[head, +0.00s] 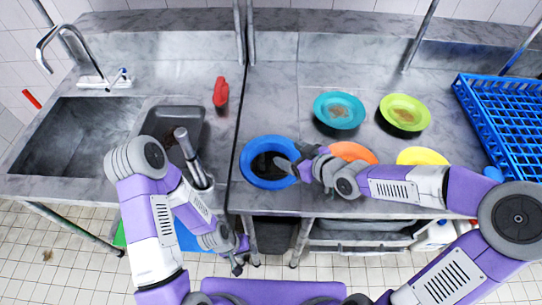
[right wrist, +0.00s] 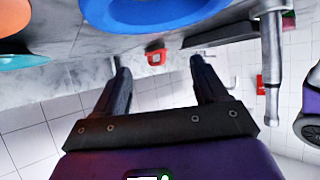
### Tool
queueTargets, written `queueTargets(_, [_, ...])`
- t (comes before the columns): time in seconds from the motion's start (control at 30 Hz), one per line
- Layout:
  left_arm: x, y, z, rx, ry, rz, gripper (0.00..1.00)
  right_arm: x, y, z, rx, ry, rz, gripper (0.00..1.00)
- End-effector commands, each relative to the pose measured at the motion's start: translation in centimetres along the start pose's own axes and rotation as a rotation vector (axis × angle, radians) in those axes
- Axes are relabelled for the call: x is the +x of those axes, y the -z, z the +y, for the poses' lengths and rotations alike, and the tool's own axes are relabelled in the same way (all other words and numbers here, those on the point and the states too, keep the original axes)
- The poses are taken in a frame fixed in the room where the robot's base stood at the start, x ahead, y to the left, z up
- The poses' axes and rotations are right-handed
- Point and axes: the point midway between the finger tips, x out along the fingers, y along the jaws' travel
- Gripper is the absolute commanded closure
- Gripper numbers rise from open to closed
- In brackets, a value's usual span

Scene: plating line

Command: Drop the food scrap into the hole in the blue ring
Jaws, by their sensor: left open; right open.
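The blue ring (head: 250,171) lies at the counter's front edge around a dark hole. My right gripper (head: 288,165) is over the ring's right side; its fingers (right wrist: 162,72) are apart with nothing visible between them. The ring also shows at the top of the right wrist view (right wrist: 150,12). Brownish food-like patches lie on the teal plate (head: 322,102) and the green plate (head: 390,103); I cannot tell which is the food scrap. No scrap is visible in the hole, which is dark and partly covered. My left gripper (head: 238,264) is open, low in front of the counter.
Orange (head: 352,151) and yellow (head: 425,156) plates sit right of the ring, partly behind my right arm. A blue rack (head: 500,100) stands far right.

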Motion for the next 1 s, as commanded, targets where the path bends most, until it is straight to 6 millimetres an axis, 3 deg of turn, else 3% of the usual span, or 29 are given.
queueTargets(0.1, [-1.7, -0.1, 0.6, 0.000, 0.000, 0.000, 0.57, -2.0, 0.3, 0.1, 0.002, -0.002, -0.003, 0.28])
queueTargets(0.3, [-3.0, -0.1, 1.1, 0.000, 0.000, 0.000, 0.57, -3.8, 0.2, 0.1, 0.001, -0.002, -0.002, 0.28])
queueTargets(1.0, [-3.2, -0.1, 1.2, 0.000, 0.000, 0.000, 0.57, -4.2, 0.0, 0.0, 0.000, 0.001, 0.000, 0.28])
